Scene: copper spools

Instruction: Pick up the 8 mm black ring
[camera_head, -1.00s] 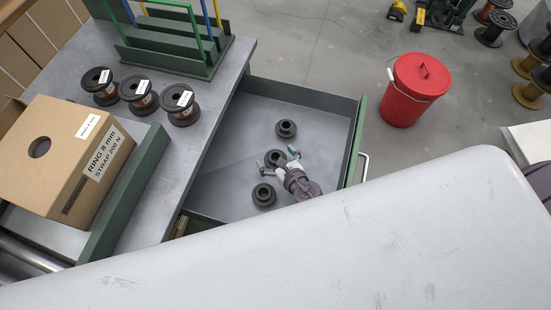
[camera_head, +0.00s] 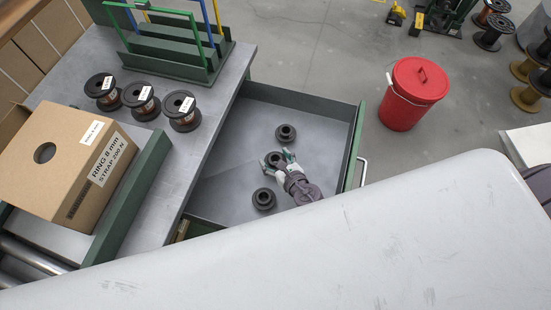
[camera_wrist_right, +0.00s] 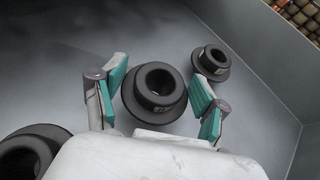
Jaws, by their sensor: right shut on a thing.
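Several black flanged rings lie in the open drawer. The middle ring (camera_head: 274,156) sits between the fingers of my right gripper (camera_head: 276,160), which is shut on it. In the right wrist view this ring (camera_wrist_right: 153,85) has a small pale label too small to read, and the teal finger pads stand on either side of it. A far ring (camera_head: 285,133) and a near ring (camera_head: 263,199) lie apart from it; the far one also shows in the wrist view (camera_wrist_right: 213,60). I cannot tell the ring sizes from the labels. My left gripper is not in view.
A carton (camera_head: 50,150) marked "RING 8 mm STRAP 200 N" and copper spools (camera_head: 139,97) stand on the bench. A red bin (camera_head: 412,95) stands right of the drawer.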

